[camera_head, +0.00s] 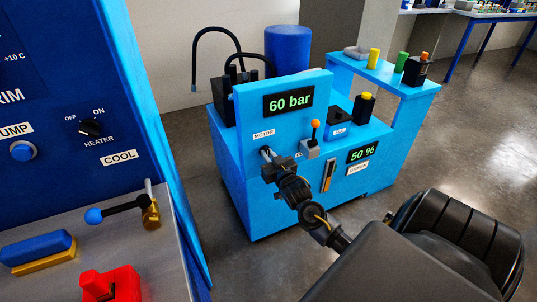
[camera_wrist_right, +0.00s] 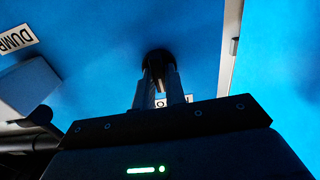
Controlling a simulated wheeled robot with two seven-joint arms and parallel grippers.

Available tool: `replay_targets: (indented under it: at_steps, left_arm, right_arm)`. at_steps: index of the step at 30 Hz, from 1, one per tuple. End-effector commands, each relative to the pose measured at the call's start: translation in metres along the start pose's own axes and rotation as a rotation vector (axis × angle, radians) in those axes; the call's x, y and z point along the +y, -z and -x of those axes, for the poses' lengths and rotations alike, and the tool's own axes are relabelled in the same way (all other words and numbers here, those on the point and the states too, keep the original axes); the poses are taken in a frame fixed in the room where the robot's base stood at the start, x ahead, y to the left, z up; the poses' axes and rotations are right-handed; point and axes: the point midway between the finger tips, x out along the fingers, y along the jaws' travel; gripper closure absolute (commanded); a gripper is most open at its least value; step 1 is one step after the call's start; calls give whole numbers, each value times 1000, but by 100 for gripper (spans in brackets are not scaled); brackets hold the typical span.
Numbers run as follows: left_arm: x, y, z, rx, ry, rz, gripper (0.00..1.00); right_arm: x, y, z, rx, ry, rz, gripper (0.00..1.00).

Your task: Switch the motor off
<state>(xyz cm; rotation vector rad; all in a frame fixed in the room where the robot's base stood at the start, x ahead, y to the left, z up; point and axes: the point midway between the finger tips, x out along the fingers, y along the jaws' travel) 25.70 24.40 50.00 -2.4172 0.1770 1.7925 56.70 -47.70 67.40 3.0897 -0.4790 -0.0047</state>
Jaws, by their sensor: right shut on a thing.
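The motor switch is a small dark rotary knob (camera_wrist_right: 158,57) on the front of the blue hydraulic unit (camera_head: 280,205), below the white MOTOR label (camera_head: 264,133). In the head view my right gripper (camera_head: 268,155) reaches the panel just under that label and mostly hides the knob. In the right wrist view its two fingers (camera_wrist_right: 158,85) are shut on the knob, with part of a white label showing between them. The knob's exact angle cannot be told. A display above reads 60 bar (camera_head: 289,102). My left gripper is not in view.
An orange-tipped lever (camera_head: 312,137) stands close right of my gripper, and a 50 % display (camera_head: 362,153) lies further right. A blue cabinet (camera_head: 60,90) with a heater knob and a blue-ended valve handle (camera_head: 115,210) fills the left. Grey floor is clear on the right.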

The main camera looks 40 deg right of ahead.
Motion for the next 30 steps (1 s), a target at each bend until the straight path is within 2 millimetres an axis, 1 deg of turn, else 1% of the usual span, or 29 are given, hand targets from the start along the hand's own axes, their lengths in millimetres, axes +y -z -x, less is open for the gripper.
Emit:
replay_targets:
  at_steps: [1,2,6,14,17,20,22,27,30]
  left_arm:
    - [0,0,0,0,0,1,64]
    - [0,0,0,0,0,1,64]
    - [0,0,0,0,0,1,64]
    - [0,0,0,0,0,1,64]
    - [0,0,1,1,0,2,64]
    - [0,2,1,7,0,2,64]
    - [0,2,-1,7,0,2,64]
    - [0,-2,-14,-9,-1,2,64]
    - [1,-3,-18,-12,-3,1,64]
  right_arm:
    - [0,1,0,2,0,1,100]
    - [0,1,0,2,0,1,84]
    - [0,1,0,2,0,1,66]
    - [0,0,0,1,0,0,66]
    - [0,0,6,-1,1,0,66]
    - [0,0,19,-2,1,-2,66]
    - [0,0,33,-3,1,-2,66]
    - [0,0,68,-2,0,-2,66]
    - [0,1,84,-1,0,-1,66]
